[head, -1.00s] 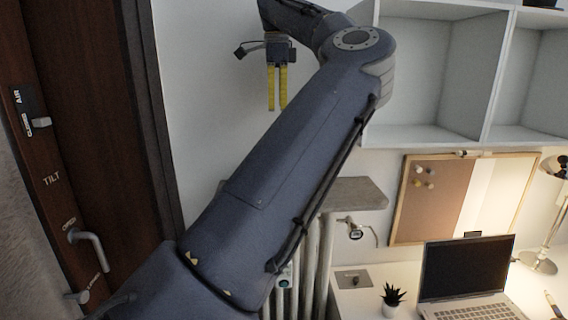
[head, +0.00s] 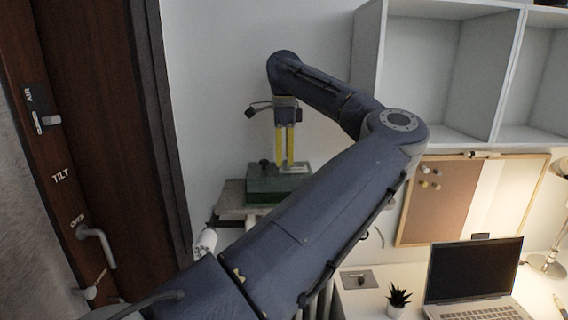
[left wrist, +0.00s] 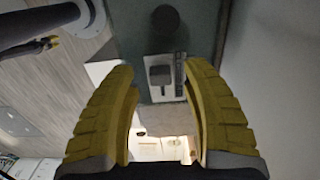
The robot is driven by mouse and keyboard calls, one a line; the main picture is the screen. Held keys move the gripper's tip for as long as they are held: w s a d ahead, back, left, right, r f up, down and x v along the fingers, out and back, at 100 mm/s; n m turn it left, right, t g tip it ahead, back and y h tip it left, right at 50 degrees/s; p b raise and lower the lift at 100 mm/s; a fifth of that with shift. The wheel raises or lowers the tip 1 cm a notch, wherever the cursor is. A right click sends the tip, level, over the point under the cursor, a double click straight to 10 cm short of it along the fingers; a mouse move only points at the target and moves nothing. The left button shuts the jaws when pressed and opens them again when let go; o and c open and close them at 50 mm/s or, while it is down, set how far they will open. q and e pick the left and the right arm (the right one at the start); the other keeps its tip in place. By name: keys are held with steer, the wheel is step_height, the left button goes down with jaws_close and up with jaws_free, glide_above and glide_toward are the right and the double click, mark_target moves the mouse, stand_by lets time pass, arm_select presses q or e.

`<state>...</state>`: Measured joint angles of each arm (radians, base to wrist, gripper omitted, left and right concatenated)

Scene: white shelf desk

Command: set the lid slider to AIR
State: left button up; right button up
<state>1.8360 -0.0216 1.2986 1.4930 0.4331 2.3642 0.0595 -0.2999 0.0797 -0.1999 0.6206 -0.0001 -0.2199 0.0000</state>
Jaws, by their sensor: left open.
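A dark green box (head: 262,186) with a small dark knob on its lid stands on a shelf in the head view. In the left wrist view its lid (left wrist: 204,22) shows the round knob (left wrist: 165,18), a small grey tab (left wrist: 160,75) and a narrow slotted strip (left wrist: 179,74) beside it. Any lettering there is too small to read. My left gripper (head: 285,165) points down with yellow fingers close to the box top. In the wrist view its fingers are apart and empty, with the tab and strip between them. My right gripper is not in view.
A black AIR plate (head: 36,110) with a grey lever sits on the brown frame (head: 75,150) at left, above TILT lettering and a handle (head: 98,243). The small shelf (head: 232,198) holds the box. A laptop (head: 472,275) and plant (head: 398,298) stand at right.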

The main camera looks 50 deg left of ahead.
arm_select(q)
steer(key=shift+f, duration=1)
jaws_close()
